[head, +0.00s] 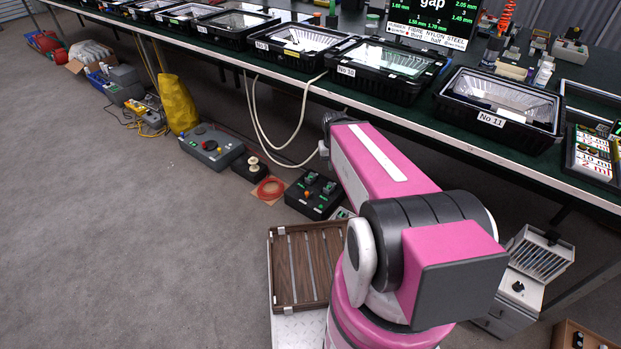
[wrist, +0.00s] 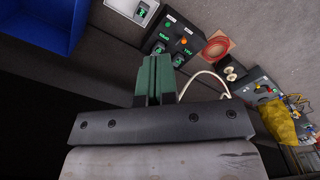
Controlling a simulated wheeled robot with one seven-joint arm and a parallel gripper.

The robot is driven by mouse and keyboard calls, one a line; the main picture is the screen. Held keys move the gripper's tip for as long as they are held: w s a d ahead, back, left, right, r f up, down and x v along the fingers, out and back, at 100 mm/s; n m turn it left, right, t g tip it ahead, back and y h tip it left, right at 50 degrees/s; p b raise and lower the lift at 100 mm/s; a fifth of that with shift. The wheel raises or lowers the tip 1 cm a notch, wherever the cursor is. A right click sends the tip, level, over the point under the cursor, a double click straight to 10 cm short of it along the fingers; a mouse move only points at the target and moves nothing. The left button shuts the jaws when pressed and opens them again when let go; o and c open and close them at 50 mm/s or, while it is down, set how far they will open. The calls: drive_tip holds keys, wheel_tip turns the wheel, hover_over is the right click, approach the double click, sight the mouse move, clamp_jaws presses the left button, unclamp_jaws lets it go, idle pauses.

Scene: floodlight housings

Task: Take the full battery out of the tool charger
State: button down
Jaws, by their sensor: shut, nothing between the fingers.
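The black charger box (head: 313,194) stands on the floor under the bench, left of my arm. It carries two small greenish blocks, which look like the batteries, side by side on top. In the wrist view the charger (wrist: 172,38) lies just beyond my fingertips, with small green readouts that I cannot read surely; which battery is full I cannot tell. One battery (wrist: 179,60) shows right beside the fingertips in that view, the other (wrist: 159,48) partly behind them. My gripper (wrist: 155,58) is shut and empty, its green fingers together. Its fingers are not clear in the head view.
A red cable coil (head: 270,188) and a grey control box (head: 212,146) lie left of the charger. A white cable hangs from the bench (head: 430,135) nearby. A slatted wooden tray (head: 291,268) lies close to my base. A blue bin (wrist: 45,22) shows in the wrist view.

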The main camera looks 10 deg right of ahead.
idle(0.3)
drive_tip(key=c, duration=1.1)
unclamp_jaws()
drive_tip(key=shift+w+f, duration=0.2)
drive_tip(key=shift+w, duration=0.05)
drive_tip(key=shift+c, duration=0.2)
drive_tip(key=o, duration=0.7)
drive_tip(key=w+f+n+h, duration=0.1)
drive_tip(key=w+f, duration=0.1)
drive_tip(key=w+f+n+h, duration=0.1)
drive_tip(key=w+f, duration=0.1)
drive_tip(key=w+d+f+n, duration=0.1)
drive_tip(key=w+f, duration=0.1)
drive_tip(key=shift+w+f+h, duration=0.1)
drive_tip(key=shift+w+h, duration=0.05)
drive_tip(key=shift+h, duration=0.25)
drive_tip(key=shift+c, duration=0.2)
drive_tip(key=n+t+h, duration=0.7)
drive_tip(key=n+t, duration=0.2)
drive_tip(key=n, duration=1.5)
approach(310, 176)
drive_tip(key=shift+t, duration=0.3)
drive_tip(key=shift+s+d+x, duration=0.1)
drive_tip(key=shift+s+x, duration=0.05)
drive_tip(key=shift+x, duration=2.2)
drive_tip(key=shift+s+d+x, duration=0.1)
drive_tip(key=shift+s+x, duration=0.05)
drive_tip(key=shift+x, duration=2.2)
